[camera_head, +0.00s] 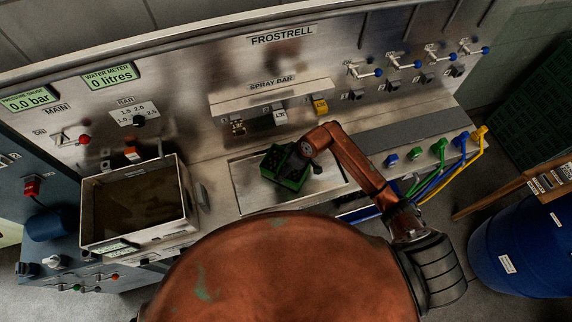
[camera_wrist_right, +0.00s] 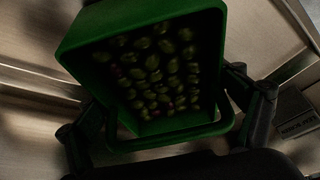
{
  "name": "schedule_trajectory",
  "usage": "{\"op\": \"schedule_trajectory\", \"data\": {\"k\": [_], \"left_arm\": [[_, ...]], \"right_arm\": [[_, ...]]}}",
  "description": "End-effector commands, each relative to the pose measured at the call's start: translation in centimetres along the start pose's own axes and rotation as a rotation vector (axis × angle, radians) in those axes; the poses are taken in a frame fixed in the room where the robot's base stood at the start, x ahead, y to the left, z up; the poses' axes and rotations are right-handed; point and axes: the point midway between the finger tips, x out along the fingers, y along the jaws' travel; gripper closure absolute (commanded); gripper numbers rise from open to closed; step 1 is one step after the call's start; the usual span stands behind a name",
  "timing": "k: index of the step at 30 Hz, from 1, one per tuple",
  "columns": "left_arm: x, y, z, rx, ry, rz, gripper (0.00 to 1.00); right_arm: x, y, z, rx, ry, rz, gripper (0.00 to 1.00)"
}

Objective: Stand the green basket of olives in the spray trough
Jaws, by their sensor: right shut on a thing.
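The green basket (camera_head: 284,168) is in the middle of the head view, over the shallow metal spray trough (camera_head: 242,190) below the spray bar label. In the right wrist view the basket (camera_wrist_right: 88,50) fills the centre, and many green olives (camera_wrist_right: 155,75) show inside it. My right gripper (camera_head: 307,153) is shut on the basket at its right side. In the right wrist view its dark fingers are on both sides of the near rim and handle. I cannot tell whether the basket's bottom touches the trough floor. My left gripper is not in view.
The spray bar housing (camera_head: 262,98) with several small valves is behind the trough. An open metal box (camera_head: 88,216) with brown contents stands at the left. Coloured hose fittings (camera_head: 438,148) are at the right, a blue barrel (camera_head: 520,250) beyond. The trough's right part looks clear.

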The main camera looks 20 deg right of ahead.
Motion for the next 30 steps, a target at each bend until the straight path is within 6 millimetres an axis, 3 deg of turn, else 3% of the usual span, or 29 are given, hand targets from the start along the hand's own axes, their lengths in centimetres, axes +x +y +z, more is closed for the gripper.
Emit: {"op": "schedule_trajectory", "data": {"k": [8, 9, 12, 14, 24, 30], "left_arm": [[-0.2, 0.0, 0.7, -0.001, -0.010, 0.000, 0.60], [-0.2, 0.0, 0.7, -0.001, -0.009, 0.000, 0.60], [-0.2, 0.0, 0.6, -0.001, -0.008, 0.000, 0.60], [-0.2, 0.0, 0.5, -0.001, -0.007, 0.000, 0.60], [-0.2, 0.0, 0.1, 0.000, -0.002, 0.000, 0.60], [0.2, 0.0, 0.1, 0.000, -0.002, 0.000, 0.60]], "right_arm": [[0.6, 0.1, 0.1, -0.002, 0.003, 0.003, 0.65], [0.7, 0.0, 0.3, -0.001, -0.001, 0.002, 0.11], [0.7, 0.0, 0.3, -0.001, -0.001, 0.002, 0.05], [0.7, 0.0, 0.3, -0.001, -0.001, 0.002, 0.00], [0.5, 0.1, 0.2, -0.001, 0.001, 0.002, 0.00], [-2.0, 0.1, 0.2, -0.004, 0.003, 0.006, 0.00]]}}
